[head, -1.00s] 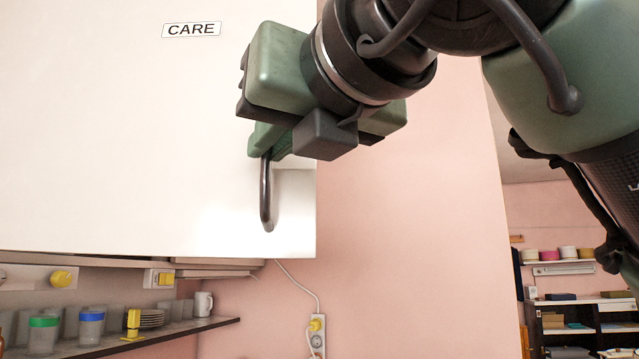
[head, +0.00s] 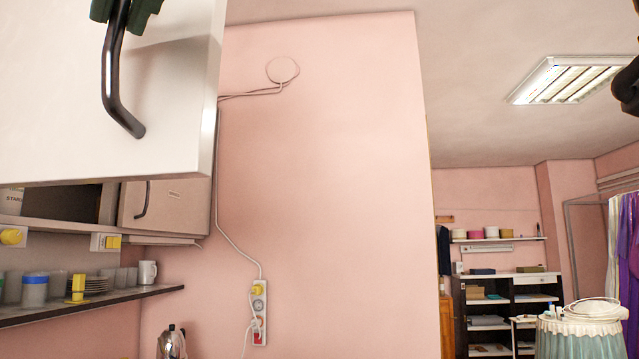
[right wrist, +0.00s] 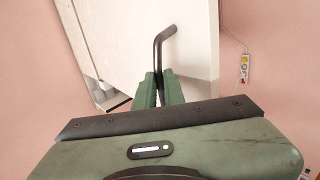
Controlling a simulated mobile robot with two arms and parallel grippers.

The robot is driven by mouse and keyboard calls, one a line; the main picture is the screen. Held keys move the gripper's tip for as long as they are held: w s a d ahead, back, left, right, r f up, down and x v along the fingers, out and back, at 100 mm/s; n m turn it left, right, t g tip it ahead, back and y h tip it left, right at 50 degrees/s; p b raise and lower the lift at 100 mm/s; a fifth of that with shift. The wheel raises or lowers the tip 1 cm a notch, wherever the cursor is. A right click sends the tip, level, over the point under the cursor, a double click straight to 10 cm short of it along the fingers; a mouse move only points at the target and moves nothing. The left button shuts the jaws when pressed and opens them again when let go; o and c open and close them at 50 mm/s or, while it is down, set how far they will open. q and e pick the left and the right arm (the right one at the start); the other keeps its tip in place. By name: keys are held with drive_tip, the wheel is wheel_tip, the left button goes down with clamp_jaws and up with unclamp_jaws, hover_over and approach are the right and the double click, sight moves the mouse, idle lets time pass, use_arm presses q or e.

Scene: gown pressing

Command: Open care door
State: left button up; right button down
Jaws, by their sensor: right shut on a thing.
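The white care door (head: 60,130) fills the upper left of the head view, standing out from the cabinet with its right edge toward me. Its CARE label is out of view now. The dark bar handle (head: 112,95) hangs from the green fingers of my right gripper (head: 122,12) at the top edge. In the right wrist view, the fingers of my right gripper (right wrist: 159,88) are shut on the handle (right wrist: 160,42), with the white door (right wrist: 120,40) behind.
Behind the door are a dark opening (head: 62,202) and another cabinet front (head: 165,208) with its own handle. A shelf (head: 90,302) below holds cups and plates. A moka pot (head: 172,342) stands lower.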

drive_tip(key=shift+r, duration=0.1)
drive_tip(key=c, duration=1.5)
unclamp_jaws()
drive_tip(key=shift+a, duration=0.2)
drive_tip(key=v, duration=0.2)
drive_tip(key=b+v, duration=0.1)
drive_tip(key=v, duration=0.1)
drive_tip(key=b+v, duration=0.1)
drive_tip(key=v, duration=0.2)
drive_tip(key=shift+s+a, duration=0.2)
drive_tip(key=shift+s, duration=0.15)
